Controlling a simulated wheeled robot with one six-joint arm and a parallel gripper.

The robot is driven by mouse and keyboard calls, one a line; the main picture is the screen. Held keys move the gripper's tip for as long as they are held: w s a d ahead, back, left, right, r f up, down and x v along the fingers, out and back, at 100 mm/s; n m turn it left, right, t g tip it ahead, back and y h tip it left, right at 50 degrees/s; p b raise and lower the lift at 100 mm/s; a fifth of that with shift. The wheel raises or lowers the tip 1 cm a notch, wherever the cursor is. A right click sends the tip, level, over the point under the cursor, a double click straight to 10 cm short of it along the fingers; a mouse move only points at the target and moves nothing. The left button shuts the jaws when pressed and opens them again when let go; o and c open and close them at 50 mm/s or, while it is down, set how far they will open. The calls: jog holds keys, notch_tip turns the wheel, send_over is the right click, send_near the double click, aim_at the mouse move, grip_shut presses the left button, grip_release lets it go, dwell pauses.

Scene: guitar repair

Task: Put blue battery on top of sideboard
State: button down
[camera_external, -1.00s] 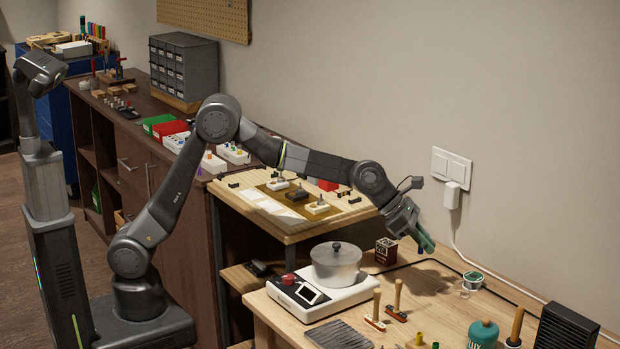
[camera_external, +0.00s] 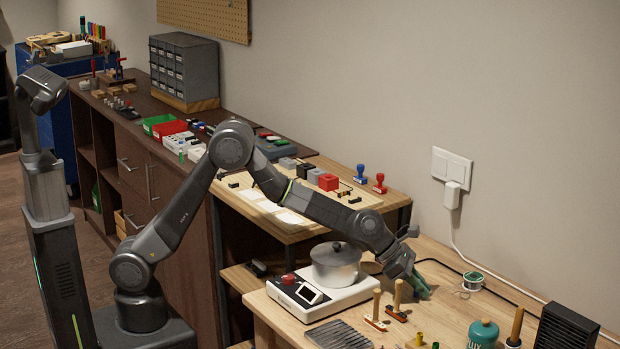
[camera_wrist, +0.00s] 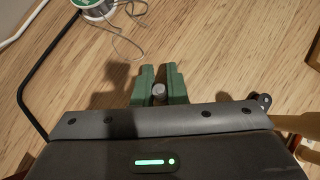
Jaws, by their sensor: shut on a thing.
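My gripper (camera_external: 422,290) has green fingers and is low over the light wooden workbench, to the right of the pot. In the wrist view my gripper (camera_wrist: 158,84) is shut on a small cylinder, the battery (camera_wrist: 158,92), of which only a grey round end shows. Its blue side is hidden by the fingers. I cannot tell whether it touches the bench. The dark brown sideboard (camera_external: 180,245) stands at left behind my arm, with doors and open shelves.
A scale (camera_external: 335,297) with a pot (camera_external: 336,262) stands left of the gripper. Wooden-handled tools (camera_external: 397,300) are in front, and a solder spool (camera_external: 473,281) is to the right. The sideboard top holds red and green bins (camera_external: 158,122) and a drawer cabinet (camera_external: 184,70).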

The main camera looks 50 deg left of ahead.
jog(key=shift+f, duration=0.15)
jog(key=c, duration=1.5)
grip_release()
jog(key=shift+o, duration=0.2)
jog(key=shift+a+r, duration=0.1)
jog(key=shift+r, duration=0.25)
jog(key=p+v, duration=0.1)
jog(key=v, duration=0.9)
jog(key=shift+p, duration=0.35)
jog(key=shift+o, duration=0.6)
jog(key=shift+v, duration=0.95)
